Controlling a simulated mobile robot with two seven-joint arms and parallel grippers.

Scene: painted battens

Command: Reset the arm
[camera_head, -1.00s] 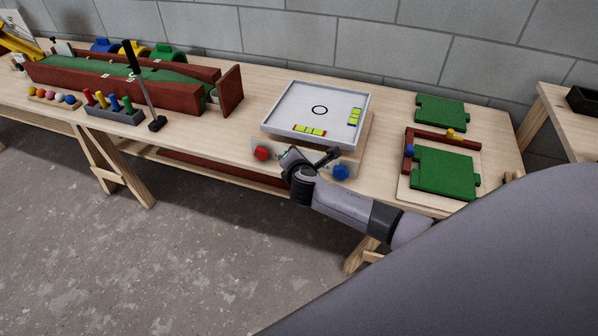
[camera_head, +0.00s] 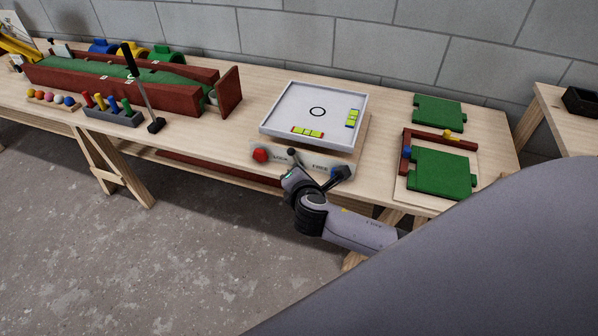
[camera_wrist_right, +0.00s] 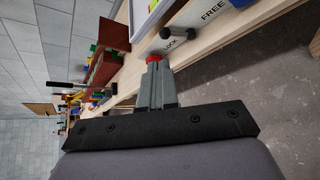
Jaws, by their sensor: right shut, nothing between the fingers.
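My right arm (camera_head: 350,228) comes in from the right in the head view, with its hand low in front of the table's front edge. In the right wrist view my right gripper (camera_wrist_right: 155,66) is shut and empty, its fingers pointing towards the red button (camera_wrist_right: 153,58). I cannot tell the gap between them. The front plate (camera_head: 320,165) reads LOCK and FREE. A small dark knob (camera_head: 292,152) stands there and also shows in the wrist view (camera_wrist_right: 190,33). The red button (camera_head: 260,155) is at the plate's left. The blue button (camera_head: 336,172) is partly hidden by my arm.
A white-rimmed tray (camera_head: 275,117) with yellow-green blocks sits above the plate. Green boards (camera_head: 440,172) lie to the right. A red-walled green lane (camera_head: 110,88) and a peg rack (camera_head: 112,115) stand to the left. The floor in front is clear.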

